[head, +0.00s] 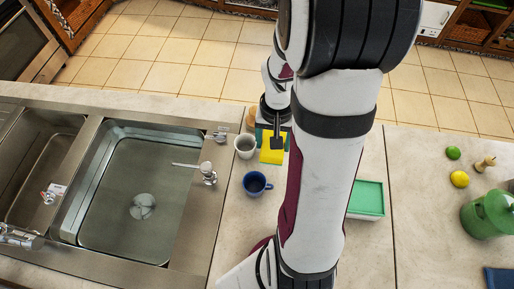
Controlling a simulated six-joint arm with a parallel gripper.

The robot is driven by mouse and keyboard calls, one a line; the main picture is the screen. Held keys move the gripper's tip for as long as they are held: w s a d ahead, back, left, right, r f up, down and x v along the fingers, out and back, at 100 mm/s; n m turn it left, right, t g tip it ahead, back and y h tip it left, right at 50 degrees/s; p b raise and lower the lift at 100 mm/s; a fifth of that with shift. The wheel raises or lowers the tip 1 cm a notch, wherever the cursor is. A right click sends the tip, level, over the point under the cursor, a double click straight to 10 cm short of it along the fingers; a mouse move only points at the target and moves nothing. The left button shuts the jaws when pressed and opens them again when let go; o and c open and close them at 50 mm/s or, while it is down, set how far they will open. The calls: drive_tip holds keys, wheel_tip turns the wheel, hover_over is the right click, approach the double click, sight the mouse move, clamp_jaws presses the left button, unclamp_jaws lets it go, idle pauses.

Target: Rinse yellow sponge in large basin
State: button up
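The yellow sponge (271,155) is on the counter right of the sinks, partly hidden by my gripper and arm. My gripper (278,144) is right over the sponge, its dark finger overlapping it in the picture. I cannot tell whether it touches or grips the sponge. The large basin (135,190) is the wide steel sink at left, with a round drain and what looks like water in it. A faucet (208,173) stands at its right edge.
A white cup (245,146) and a blue mug (256,184) stand between faucet and arm. A small basin (38,150) lies far left. A green-lidded box (367,198), green pot (492,214), lime (453,153) and lemon (460,179) are at right. Counter between box and pot is clear.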

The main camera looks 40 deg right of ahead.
drive_tip(key=w+a, duration=1.8)
drive_tip(key=a, duration=0.5)
wheel_tip(320, 180, down, 16)
drive_tip(key=shift+d+r, duration=0.15)
drive_tip(key=shift+r, duration=0.1)
wheel_tip(320, 180, up, 13)
drive_tip(key=shift+f, duration=0.2)
drive_tip(key=shift+w, duration=0.1)
idle(1.5)
